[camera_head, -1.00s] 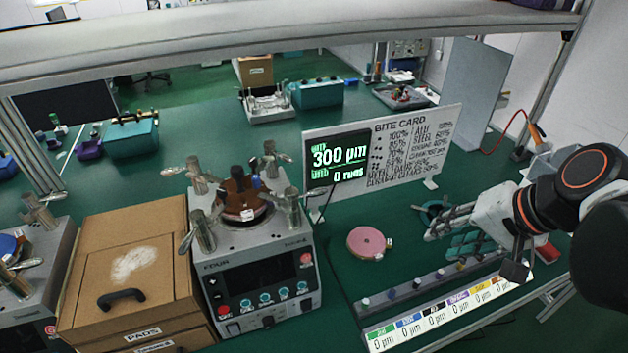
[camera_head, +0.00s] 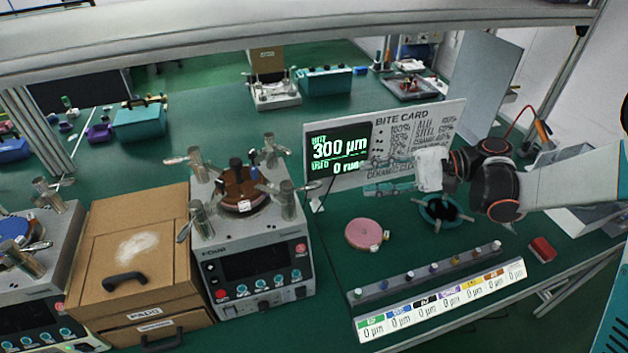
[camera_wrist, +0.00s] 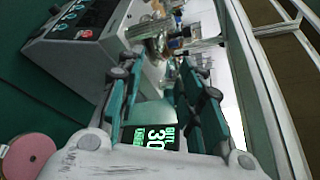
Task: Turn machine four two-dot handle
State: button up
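Machine four (camera_head: 255,270) is a grey box with a dark screen, teal knobs and a red button. A brown round plate (camera_head: 243,190) lies on its top, with several metal posts with lever handles around it, such as the front right one (camera_head: 288,200). Dots on the handles are too small to make out. My gripper (camera_head: 375,178) is in front of the bite card, right of the machine and apart from it. In the wrist view my gripper (camera_wrist: 160,75) has its teal fingers spread with nothing held between them. The machine (camera_wrist: 80,45) shows at the upper left there.
The display (camera_head: 338,155) reads 300 µm and stands beside the bite card (camera_head: 425,125). A pink disc (camera_head: 366,234), a teal ring (camera_head: 440,212) and a labelled strip (camera_head: 440,300) lie right of the machine. A cardboard drawer box (camera_head: 130,240) stands on its left.

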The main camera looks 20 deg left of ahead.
aim_at(321, 185)
jog(key=b+x, duration=0.2)
jog(key=x, duration=1.2)
jog(key=shift+s+r, duration=0.1)
jog(key=shift+s, duration=0.05)
grip_shut()
